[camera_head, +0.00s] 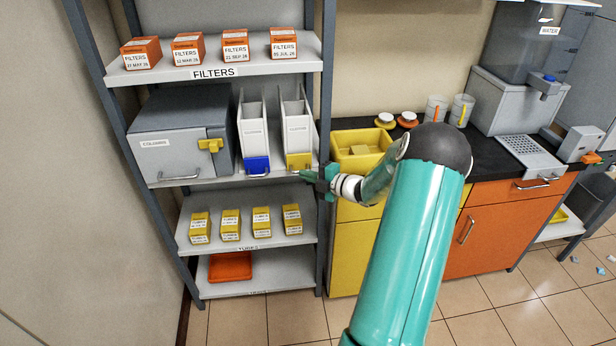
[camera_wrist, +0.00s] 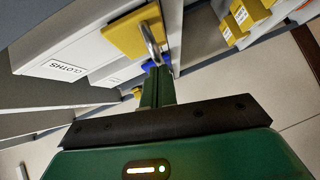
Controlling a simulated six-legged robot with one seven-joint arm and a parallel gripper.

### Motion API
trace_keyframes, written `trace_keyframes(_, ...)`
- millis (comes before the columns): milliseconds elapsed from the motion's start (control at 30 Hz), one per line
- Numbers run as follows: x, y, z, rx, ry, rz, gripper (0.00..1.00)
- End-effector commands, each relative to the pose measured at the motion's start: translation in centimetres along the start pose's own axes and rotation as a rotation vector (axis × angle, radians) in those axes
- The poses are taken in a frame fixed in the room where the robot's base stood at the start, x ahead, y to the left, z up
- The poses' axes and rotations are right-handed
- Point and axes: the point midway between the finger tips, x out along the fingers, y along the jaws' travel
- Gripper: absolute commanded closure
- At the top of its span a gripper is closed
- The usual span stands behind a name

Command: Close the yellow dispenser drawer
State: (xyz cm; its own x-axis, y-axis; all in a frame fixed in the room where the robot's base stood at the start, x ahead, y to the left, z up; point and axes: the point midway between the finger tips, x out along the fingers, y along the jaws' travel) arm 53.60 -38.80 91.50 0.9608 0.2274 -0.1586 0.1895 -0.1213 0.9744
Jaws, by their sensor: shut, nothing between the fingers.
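The yellow dispenser drawer (camera_head: 297,160) is the yellow front at the foot of the right-hand white dispenser (camera_head: 297,127) on the middle shelf. Its yellow front also shows in the wrist view (camera_wrist: 130,32), with a metal loop handle (camera_wrist: 151,45) on it. How far the drawer stands out is hard to tell. My gripper (camera_head: 304,174) is shut and empty, just in front and to the right of the yellow front. In the wrist view its fingertips (camera_wrist: 161,72) are close to the handle's end; whether they touch it I cannot tell.
A blue-fronted dispenser (camera_head: 256,165) stands just left. A grey box with a yellow latch (camera_head: 210,145) is further left. A shelf upright (camera_head: 325,100) stands close by my wrist. A yellow bin (camera_head: 362,137) sits on the counter to the right. Yellow boxes (camera_head: 231,222) line the shelf below.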

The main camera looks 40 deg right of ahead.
Motion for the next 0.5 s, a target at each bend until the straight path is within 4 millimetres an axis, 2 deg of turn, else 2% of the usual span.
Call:
trace_keyframes(33, 0.0, 0.5, 0.4, -0.005, -0.011, 0.005, 1.00)
trace_keyframes(167, -1.4, 0.5, 0.5, -0.005, -0.014, 0.005, 1.00)
trace_keyframes(500, -8.8, 0.2, 0.2, -0.002, -0.009, 0.002, 1.00)
